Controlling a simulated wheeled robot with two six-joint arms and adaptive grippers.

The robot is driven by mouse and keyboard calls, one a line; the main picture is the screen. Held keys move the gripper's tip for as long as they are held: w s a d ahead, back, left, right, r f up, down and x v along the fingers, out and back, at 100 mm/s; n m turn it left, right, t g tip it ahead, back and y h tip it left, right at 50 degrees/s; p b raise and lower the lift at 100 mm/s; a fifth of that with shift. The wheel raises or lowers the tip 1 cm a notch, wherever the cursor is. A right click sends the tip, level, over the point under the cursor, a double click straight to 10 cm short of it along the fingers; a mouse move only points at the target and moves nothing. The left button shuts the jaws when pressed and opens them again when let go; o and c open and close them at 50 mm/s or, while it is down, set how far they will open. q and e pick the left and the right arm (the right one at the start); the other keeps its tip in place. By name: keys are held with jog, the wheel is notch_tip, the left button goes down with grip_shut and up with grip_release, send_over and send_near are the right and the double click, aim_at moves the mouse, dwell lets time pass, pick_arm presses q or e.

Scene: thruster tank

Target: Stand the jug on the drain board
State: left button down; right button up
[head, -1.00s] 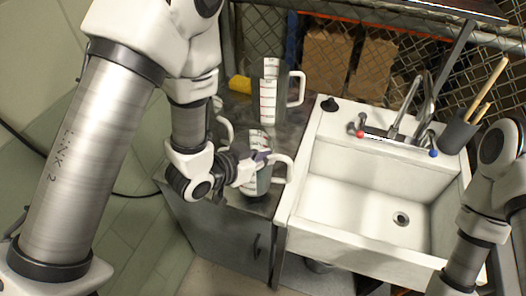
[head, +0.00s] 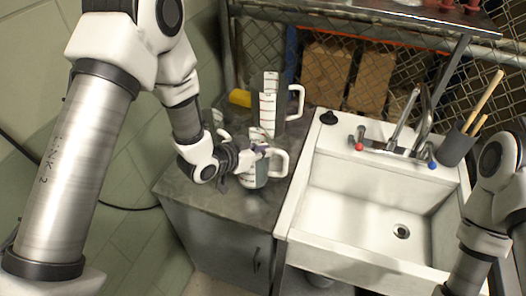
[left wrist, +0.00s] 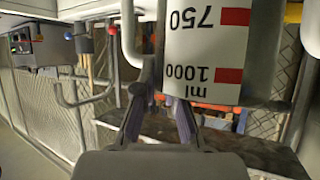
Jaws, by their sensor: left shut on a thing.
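A clear measuring jug with a white handle and grey contents (head: 256,176) is in the head view, near the front right of the grey counter top (head: 222,206), left of the sink. My left gripper (head: 246,158) is shut on this jug at its upper left side, with the handle on the right. The jug looks upright; I cannot tell whether its base touches the counter. In the left wrist view my left fingers (left wrist: 160,118) are near the rim of a jug with an inverted scale (left wrist: 208,50) marked 750 and 1000 ml. My right gripper is out of view.
A tall measuring jug (head: 270,85) stands behind, and another jug (head: 218,118) is partly hidden by my left arm. A yellow object (head: 240,97) lies at the back. The white sink (head: 350,205) with its tap (head: 405,120) and a brush pot (head: 457,146) is right.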

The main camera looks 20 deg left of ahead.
pick_arm(q)
jog(key=shift+w+f+p, duration=0.1)
jog(key=shift+f+p, duration=0.2)
jog(key=shift+f, duration=0.75)
jog(key=c, duration=1.2)
grip_release()
jog(key=shift+c, duration=0.2)
